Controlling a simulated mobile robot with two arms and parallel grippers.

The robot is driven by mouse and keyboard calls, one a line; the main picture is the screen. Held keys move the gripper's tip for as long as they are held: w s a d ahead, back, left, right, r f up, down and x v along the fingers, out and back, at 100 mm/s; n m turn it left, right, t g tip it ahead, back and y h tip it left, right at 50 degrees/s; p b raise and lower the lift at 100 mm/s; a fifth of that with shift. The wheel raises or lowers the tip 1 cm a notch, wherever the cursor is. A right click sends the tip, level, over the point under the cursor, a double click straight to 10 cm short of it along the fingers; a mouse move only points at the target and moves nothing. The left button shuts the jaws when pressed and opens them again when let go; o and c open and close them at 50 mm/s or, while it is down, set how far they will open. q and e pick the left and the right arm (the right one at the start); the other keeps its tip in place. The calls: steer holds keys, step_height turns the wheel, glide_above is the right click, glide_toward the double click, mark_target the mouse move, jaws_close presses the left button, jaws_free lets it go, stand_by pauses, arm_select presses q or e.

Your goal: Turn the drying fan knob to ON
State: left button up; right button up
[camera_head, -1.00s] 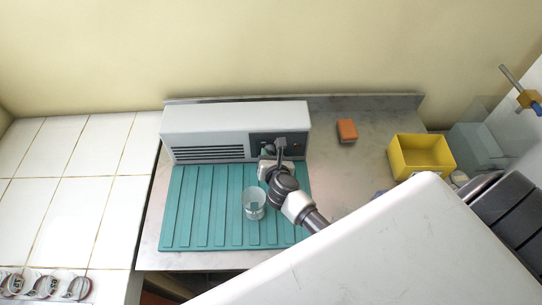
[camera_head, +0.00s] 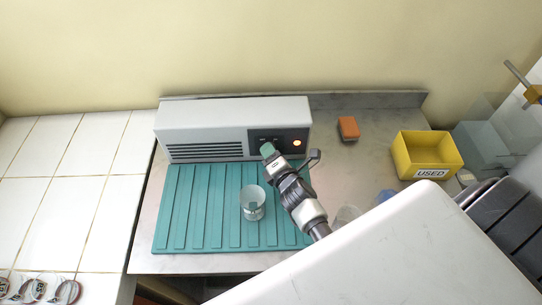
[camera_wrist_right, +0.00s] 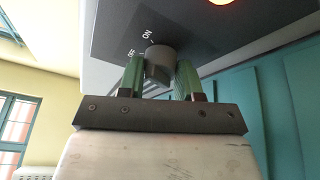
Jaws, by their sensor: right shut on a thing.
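The drying fan (camera_head: 230,112) is a white box with a slotted vent and a dark control panel (camera_head: 280,140) at its right front. My right gripper (camera_head: 267,149) reaches the panel. In the right wrist view its green fingers (camera_wrist_right: 160,75) are shut on the grey knob (camera_wrist_right: 160,55), one on each side. ON and OFF labels are printed beside the knob; its exact pointer position is hard to tell. An orange lamp (camera_head: 297,143) on the panel glows, and its edge shows in the right wrist view (camera_wrist_right: 220,2). My left gripper is out of view.
A clear beaker (camera_head: 253,203) stands on the teal ribbed mat (camera_head: 185,215) in front of the fan, left of my right wrist. An orange block (camera_head: 348,128) and a yellow bin (camera_head: 427,150) labelled USED are at right. White tiles lie at left.

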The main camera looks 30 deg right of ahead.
steer(key=shift+m+t+b, duration=0.3)
steer(key=shift+m+b, duration=0.15)
steer(key=shift+m, duration=0.25)
steer(key=o, duration=0.9)
steer(key=s, duration=0.3)
steer(key=s+b, duration=0.1)
steer(key=s, duration=0.2)
steer(key=s+b, duration=0.1)
steer(key=s, duration=0.2)
steer(key=shift+s+a+r, duration=0.15)
steer(key=shift+s+a, duration=0.15)
steer(key=shift+s, duration=0.1)
steer(key=shift+s+r, duration=0.15)
steer(key=shift+s, duration=0.3)
